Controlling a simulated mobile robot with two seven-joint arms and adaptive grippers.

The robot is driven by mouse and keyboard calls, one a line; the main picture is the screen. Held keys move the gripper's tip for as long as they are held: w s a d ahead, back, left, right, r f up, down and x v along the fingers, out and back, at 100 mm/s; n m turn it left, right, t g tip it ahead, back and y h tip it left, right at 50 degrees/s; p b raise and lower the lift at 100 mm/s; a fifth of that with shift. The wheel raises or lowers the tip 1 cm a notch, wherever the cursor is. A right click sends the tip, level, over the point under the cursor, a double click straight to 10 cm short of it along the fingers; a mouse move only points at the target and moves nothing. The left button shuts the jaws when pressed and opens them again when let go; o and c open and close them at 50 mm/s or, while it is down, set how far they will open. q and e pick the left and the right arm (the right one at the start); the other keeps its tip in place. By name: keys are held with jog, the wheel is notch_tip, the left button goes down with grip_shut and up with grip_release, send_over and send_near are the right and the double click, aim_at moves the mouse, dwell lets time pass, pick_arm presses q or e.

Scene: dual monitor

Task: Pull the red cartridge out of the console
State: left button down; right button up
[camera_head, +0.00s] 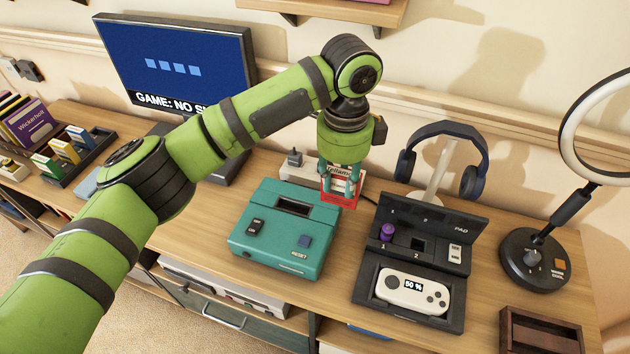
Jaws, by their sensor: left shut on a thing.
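The teal console (270,252) sits on the desk at the middle, with a dark slot (293,206) showing in its top and no cartridge standing in it. My left gripper (340,180) points down and is shut on the red cartridge (340,202), which has a pale label with partly hidden lettering. The cartridge shows at the console's back right corner, apart from the slot. Its exact height above the desk is hard to tell. My right gripper is not in view.
A monitor (180,60) reads "GAME: NO SI…", the rest hidden by my arm. A black dock (395,313) with a white gamepad (412,290) stands right of the console. Headphones (470,180) on a stand and a ring lamp (535,262) are further right. Several cartridges fill a left rack (88,172).

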pick_arm(q)
jog(key=shift+s+d+r, duration=0.2)
jog(key=shift+d+r, duration=0.1)
jog(key=shift+d, duration=0.1)
jog(key=shift+s+d+r, duration=0.15)
jog(key=shift+d+r, duration=0.05)
jog(key=shift+r, duration=0.2)
jog(key=shift+r+p, duration=2.5)
jog(key=shift+p, duration=0.7)
